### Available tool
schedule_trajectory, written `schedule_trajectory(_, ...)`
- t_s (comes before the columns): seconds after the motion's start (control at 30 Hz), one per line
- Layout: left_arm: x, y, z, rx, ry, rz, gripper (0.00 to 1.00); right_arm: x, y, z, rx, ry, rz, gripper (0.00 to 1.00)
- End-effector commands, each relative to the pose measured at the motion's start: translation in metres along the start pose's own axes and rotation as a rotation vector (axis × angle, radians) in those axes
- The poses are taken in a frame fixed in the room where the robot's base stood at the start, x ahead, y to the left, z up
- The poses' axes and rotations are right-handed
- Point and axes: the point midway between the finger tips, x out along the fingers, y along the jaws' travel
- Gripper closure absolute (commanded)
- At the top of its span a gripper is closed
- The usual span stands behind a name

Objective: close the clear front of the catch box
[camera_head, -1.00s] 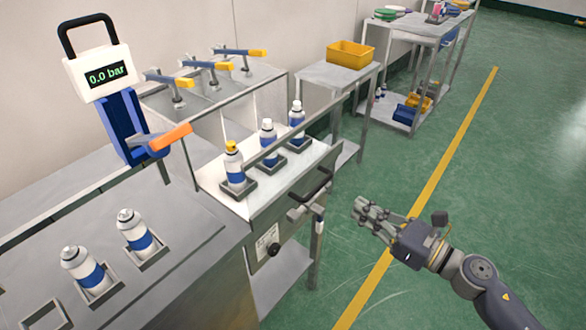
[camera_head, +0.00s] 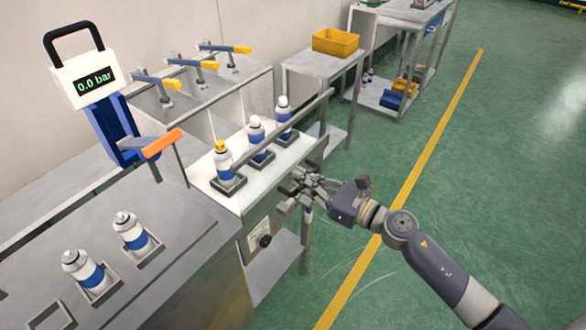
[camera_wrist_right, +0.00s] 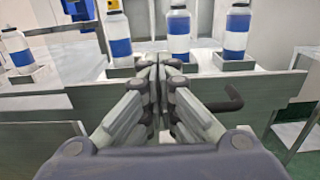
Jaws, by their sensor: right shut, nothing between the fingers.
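The catch box (camera_head: 205,181) is the pale bay whose row of cans includes a yellow-topped can (camera_head: 222,160) and two white-topped cans. A slim grey rail (camera_head: 310,110) runs slantwise in front of them; I cannot make out a clear pane or tell how far the front stands open. My right gripper (camera_head: 298,180) is shut and empty at the box's front face, covering part of it. In the right wrist view, its closed fingers (camera_wrist_right: 160,65) point at the cans, and a black bar handle (camera_wrist_right: 224,101) is just right of them. My left gripper is not in view.
A bench with a gauge press (camera_head: 95,78) and two cans in holders is at left. Lever stations (camera_head: 205,65) stand behind the box. A small table with a yellow bin (camera_head: 337,41) is beyond it. The green floor (camera_head: 480,170) at right is clear.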

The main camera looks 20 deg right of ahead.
Motion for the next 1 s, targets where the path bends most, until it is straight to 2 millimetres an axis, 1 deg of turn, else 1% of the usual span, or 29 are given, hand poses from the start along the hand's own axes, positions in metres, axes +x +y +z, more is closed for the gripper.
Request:
schedule_trajectory(0.03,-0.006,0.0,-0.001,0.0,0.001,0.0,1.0,0.008,0.0,0.004,0.0,-0.002,-0.001,1.0)
schedule_trajectory(0.1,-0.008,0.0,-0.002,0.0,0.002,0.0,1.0,0.016,0.0,0.003,0.0,-0.001,0.0,1.0)
schedule_trajectory(0.23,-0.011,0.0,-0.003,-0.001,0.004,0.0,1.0,0.027,0.0,0.001,0.0,-0.001,0.0,1.0)
schedule_trajectory(0.4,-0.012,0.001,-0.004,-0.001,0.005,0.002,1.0,0.031,0.001,0.0,-0.001,0.001,0.001,1.0)
schedule_trajectory(0.77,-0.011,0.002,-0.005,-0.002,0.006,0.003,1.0,0.032,0.0,0.0,-0.001,0.0,0.001,1.0)
schedule_trajectory(0.87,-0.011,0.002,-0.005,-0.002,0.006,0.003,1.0,0.036,0.0,0.0,-0.002,0.0,0.0,1.0)
schedule_trajectory(1.0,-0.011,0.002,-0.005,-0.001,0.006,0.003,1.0,0.048,0.0,0.001,-0.002,-0.002,0.001,1.0)
